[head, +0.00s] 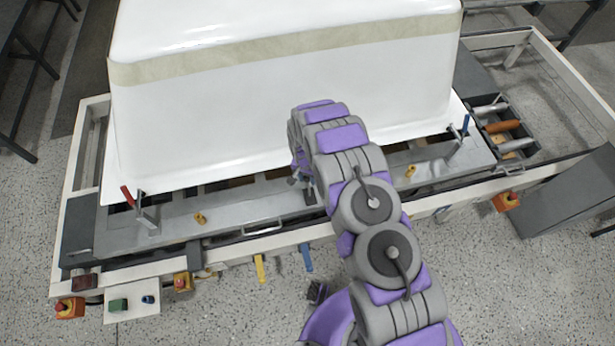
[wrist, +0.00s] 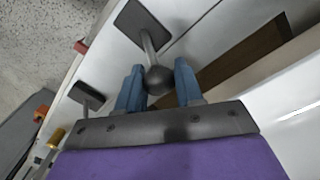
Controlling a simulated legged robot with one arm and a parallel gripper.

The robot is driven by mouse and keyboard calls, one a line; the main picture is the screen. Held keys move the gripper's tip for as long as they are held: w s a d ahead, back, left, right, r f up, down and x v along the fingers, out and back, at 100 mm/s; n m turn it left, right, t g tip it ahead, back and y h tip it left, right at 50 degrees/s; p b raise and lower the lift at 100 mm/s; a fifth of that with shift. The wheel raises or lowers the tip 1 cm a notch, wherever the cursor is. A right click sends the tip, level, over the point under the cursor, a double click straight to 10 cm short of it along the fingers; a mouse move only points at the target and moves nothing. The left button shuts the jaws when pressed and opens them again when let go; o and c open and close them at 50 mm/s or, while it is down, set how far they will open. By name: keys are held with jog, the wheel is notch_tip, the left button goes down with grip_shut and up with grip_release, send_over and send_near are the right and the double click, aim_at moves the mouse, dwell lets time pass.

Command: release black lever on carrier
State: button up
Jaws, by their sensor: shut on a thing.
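The white tub shell (head: 280,110) stands on the carrier (head: 225,217), a grey beam frame. In the wrist view, the black lever (wrist: 160,80) shows as a dark round knob on a stem, with a dark plate (wrist: 142,20) at the stem's far end. My gripper (wrist: 159,67) has its two blue fingers on either side of the knob and is shut on it. In the head view, my gripper (head: 303,180) is at the middle of the beam, beside the shell's lower edge. My arm hides much of the lever there.
A red-handled clamp (head: 128,196) stands left on the beam and a blue-handled clamp (head: 465,124) right. A tool tray (head: 518,152) with an orange handle is at the right end. Yellow (head: 260,268) and blue (head: 306,257) handles hang at the front.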

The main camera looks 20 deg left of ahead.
grip_shut()
jog(key=shift+s+r+t, duration=0.15)
jog(key=shift+t, duration=0.15)
dwell(0.4)
jog(key=shift+s+d+r+t+y+b, duration=0.1)
jog(key=shift+s+d+t+y+b, duration=0.6)
jog(key=shift+b, duration=0.35)
jog(key=s+t+b, duration=0.1)
jog(key=s+t+y, duration=0.1)
jog(key=shift+d+r+t+b, duration=0.15)
jog(key=shift+d+t+b, duration=0.15)
jog(key=shift+d+b, duration=0.1)
jog(key=shift+s+d+t+y+p, duration=0.4)
jog(key=shift+s+t+y+p, duration=0.15)
jog(key=shift+t, duration=0.25)
jog(key=shift+s+d+t+y+p, duration=0.3)
jog(key=shift+s+t+y+p, duration=0.15)
jog(key=shift+s+t+p, duration=0.15)
jog(key=shift+s+d+f+p, duration=0.25)
jog(key=shift+s+f+p, duration=0.1)
jog(key=shift+p, duration=0.2)
jog(key=shift+f, duration=0.1)
